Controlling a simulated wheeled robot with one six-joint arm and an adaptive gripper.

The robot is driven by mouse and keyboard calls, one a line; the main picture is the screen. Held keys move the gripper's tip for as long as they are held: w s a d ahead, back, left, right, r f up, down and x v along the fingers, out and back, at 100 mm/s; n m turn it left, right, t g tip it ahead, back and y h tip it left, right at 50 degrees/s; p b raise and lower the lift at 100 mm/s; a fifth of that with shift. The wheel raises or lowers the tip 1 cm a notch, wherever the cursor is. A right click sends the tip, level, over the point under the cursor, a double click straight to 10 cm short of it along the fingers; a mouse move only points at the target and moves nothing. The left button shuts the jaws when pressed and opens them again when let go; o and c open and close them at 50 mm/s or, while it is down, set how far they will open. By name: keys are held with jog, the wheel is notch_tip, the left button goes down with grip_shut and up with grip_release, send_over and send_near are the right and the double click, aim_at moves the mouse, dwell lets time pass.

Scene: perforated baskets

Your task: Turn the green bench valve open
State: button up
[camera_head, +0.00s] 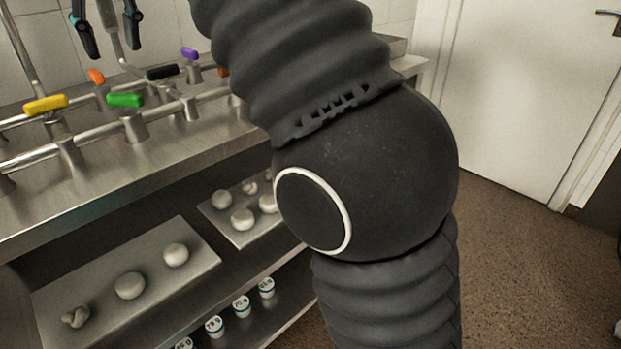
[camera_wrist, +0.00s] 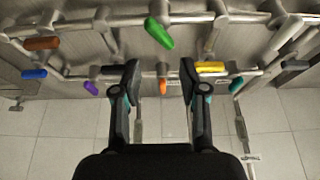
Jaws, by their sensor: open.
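The green valve handle (camera_head: 126,100) sits on a grey metal valve body on the front pipe of the steel bench in the head view. In the wrist view the green handle (camera_wrist: 159,33) lies at a slant across the line of its pipe, beyond my fingertips. My gripper (camera_head: 113,50) is at the top left of the head view, above and behind the green handle. It is open, and in the wrist view the gap between its fingers (camera_wrist: 160,67) is empty. Neither finger touches the green handle.
A yellow handle (camera_head: 45,104) stands left of the green one, an orange handle (camera_head: 96,76) behind it, and black (camera_head: 162,72) and purple (camera_head: 190,53) handles to the right. The wrist view also shows brown, blue and teal handles. Trays with pale lumps (camera_head: 130,285) lie on the shelf below.

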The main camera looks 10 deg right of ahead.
jog(key=shift+v, duration=2.45)
jog(key=d+f+m+b, duration=0.1)
jog(key=d+f, duration=0.3)
jog(key=d, duration=0.4)
jog(key=s+d+f+m+b, duration=0.1)
jog(key=s+d+f, duration=0.3)
jog(key=d+f, duration=0.3)
jog(key=s+d+f+m+t+h+b, duration=0.1)
jog(key=s+d+f, duration=0.3)
jog(key=d+f, duration=0.4)
notch_tip(320, 180, down, 7)
jog(key=shift+d+r+m+t, duration=0.2)
jog(key=shift+r+m+t, duration=0.1)
jog(key=shift+m, duration=0.5)
jog(key=m+y+b, duration=0.2)
jog(key=m+y, duration=0.9)
jog(key=m, duration=1.3)
send_near(124, 93)
jog(key=b+x, duration=0.1)
jog(key=x, duration=0.9)
jog(key=shift+a, duration=0.1)
